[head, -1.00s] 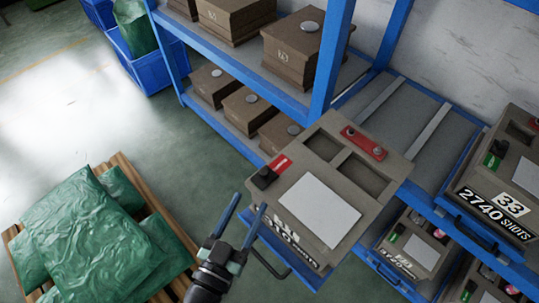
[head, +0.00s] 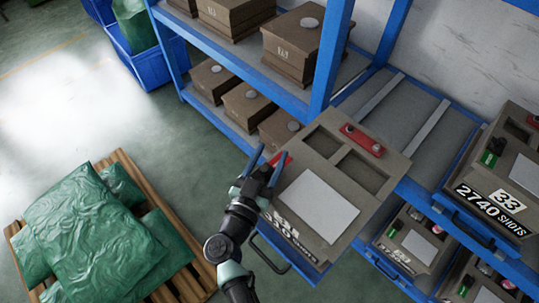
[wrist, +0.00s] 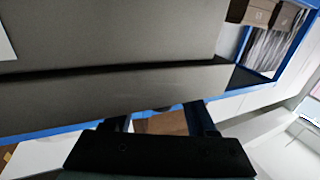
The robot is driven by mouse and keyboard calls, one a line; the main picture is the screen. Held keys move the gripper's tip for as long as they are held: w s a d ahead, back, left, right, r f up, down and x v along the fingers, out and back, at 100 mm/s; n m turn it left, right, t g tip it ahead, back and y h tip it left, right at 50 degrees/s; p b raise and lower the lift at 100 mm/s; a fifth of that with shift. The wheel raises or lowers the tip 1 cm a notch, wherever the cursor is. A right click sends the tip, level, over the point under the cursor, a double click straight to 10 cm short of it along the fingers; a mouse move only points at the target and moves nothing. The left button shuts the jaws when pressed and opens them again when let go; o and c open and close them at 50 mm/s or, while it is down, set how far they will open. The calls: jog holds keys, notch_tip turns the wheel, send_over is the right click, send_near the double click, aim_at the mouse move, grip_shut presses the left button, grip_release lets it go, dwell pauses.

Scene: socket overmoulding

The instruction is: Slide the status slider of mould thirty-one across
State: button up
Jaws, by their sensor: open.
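The brown mould (head: 365,203) sits on a pulled-out blue tray, with a white sheet (head: 318,207) on top and a number plate partly covered by my arm. Its status slider (head: 284,159) shows only as a bit of red at the top left edge; its black knob is hidden behind my gripper. My gripper (head: 268,157) is open, its two blue fingers at that edge around the slider's place. I cannot tell if they touch the knob. In the wrist view my fingers (wrist: 160,119) are apart beside the mould's dark side (wrist: 110,95).
A red bar with two knobs (head: 363,140) lies at the mould's far edge. Mould 33 (head: 510,165) stands to the right, with other moulds below. A blue rack post (head: 330,60) rises close behind. Green sacks (head: 90,235) lie on a pallet at left.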

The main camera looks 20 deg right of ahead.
jog(key=shift+c, duration=0.2)
grip_shut()
dwell(1.1)
